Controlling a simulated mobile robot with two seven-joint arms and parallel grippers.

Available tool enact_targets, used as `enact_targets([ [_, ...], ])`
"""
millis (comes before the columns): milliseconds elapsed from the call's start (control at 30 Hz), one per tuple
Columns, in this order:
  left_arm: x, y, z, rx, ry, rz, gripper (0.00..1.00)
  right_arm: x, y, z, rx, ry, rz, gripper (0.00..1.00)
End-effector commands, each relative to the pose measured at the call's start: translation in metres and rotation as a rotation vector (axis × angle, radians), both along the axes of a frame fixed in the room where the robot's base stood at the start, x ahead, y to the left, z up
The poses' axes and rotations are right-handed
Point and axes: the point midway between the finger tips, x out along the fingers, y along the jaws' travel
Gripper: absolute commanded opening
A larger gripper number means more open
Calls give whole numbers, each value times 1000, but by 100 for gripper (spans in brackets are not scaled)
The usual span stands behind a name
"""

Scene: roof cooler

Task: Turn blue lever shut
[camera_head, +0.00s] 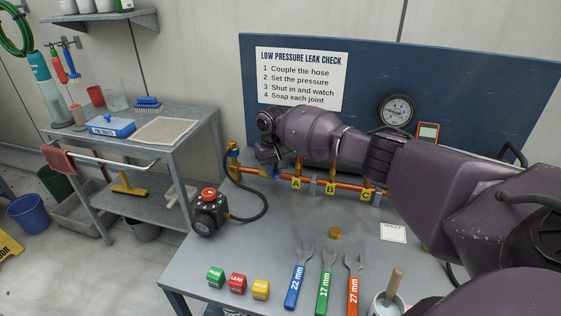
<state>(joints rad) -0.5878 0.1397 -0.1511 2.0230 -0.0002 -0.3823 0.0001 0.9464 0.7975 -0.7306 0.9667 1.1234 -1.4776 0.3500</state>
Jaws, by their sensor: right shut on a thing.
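My right arm reaches in from the right across the back of the bench. Its gripper (272,167) points down at the left part of the orange pipe (253,172), between the yellow valve fitting (233,162) and joint tag A (296,183). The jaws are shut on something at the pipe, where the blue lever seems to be. The lever itself is hidden behind the gripper, so its angle cannot be told. My left gripper is not in view.
A black pump with a red knob (209,211) stands left on the bench (290,236), its hose curving to the pipe. Several coloured blocks and three spanners (326,278) lie in front. A gauge (396,110) is on the blue back panel. The bench middle is mostly clear.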

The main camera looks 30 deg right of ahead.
Motion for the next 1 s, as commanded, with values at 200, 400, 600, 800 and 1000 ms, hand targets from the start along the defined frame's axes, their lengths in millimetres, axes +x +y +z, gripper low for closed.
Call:
enact_targets([
  [200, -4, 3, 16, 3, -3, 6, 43, 2, 12, 5, 5, -2, -204, 0],
  [400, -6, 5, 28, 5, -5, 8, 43, 6, 19, 4, 4, 0, -383, 0],
  [600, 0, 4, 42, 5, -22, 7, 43, 9, 24, 2, 2, 2, -531, 0],
  [800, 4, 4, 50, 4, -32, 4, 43, 12, 26, 1, 0, 1, -632, 0],
  [1000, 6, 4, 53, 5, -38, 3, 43, 14, 28, 0, 0, 0, -686, 0],
])
